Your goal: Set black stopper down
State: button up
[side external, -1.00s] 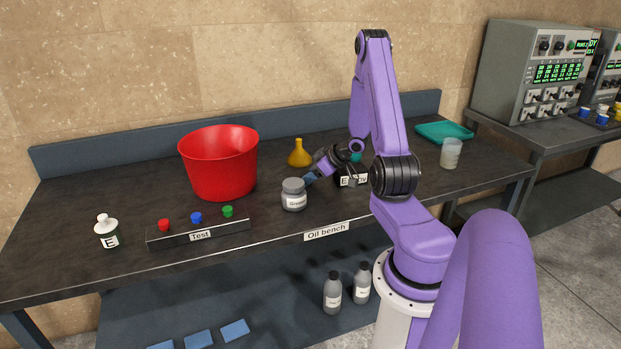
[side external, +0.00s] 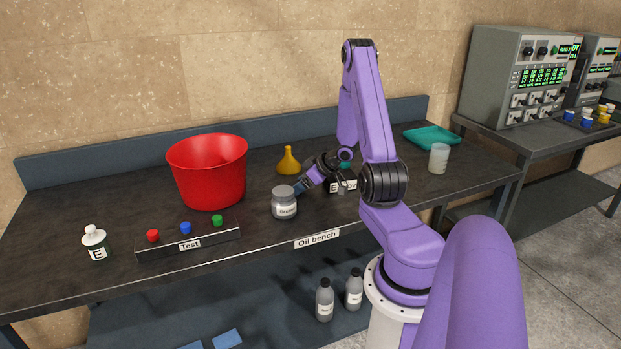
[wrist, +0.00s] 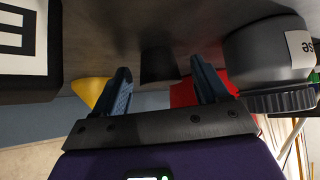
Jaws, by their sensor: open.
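My gripper (wrist: 160,68) is open, its two blue fingers apart in the wrist view, which looks upside down. A dark, blunt piece that looks like the black stopper (wrist: 158,64) stands against the bench top beyond and between the fingertips. I see a gap on each side of it and cannot tell how far ahead it is. In the side external view my gripper (side external: 302,187) is low over the bench, just behind and right of the grey jar; I cannot make out the stopper there.
The labelled grey jar (side external: 284,204) is close beside the fingers, and a black labelled box (wrist: 28,50) is on the other side. A yellow funnel (side external: 288,162) and red bucket (side external: 208,175) stand behind. A button panel (side external: 188,243) and white bottle (side external: 95,243) are at left.

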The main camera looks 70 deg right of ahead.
jog(key=v, duration=1.2)
jog(key=w+a+n, duration=0.1)
jog(key=w+a, duration=0.1)
jog(key=w, duration=0.1)
jog(key=w+a+r+n+g, duration=0.1)
jog(key=w+a, duration=0.2)
jog(key=w+a+r+n+h, duration=0.1)
jog(key=w+a, duration=0.1)
jog(key=w, duration=0.1)
jog(key=shift+a, duration=0.15)
jog(key=s+a+r+n+g, duration=0.1)
jog(key=a+r+n, duration=0.1)
jog(key=a, duration=0.9)
jog(key=s+a+r+n+g, duration=0.1)
jog(key=a+n+g, duration=0.1)
jog(key=a, duration=0.8)
jog(key=s+a+r+n+g, duration=0.1)
jog(key=s+a+n+g, duration=0.1)
jog(key=s+a, duration=0.3)
jog(key=s+a+r+n+g+y, duration=0.1)
jog(key=s+a, duration=0.4)
jog(key=s, duration=0.8)
jog(key=n+g, duration=0.1)
jog(key=n, duration=0.1)
jog(key=shift+s+n+g, duration=0.25)
jog(key=shift+n+g, duration=0.05)
jog(key=shift+g, duration=0.1)
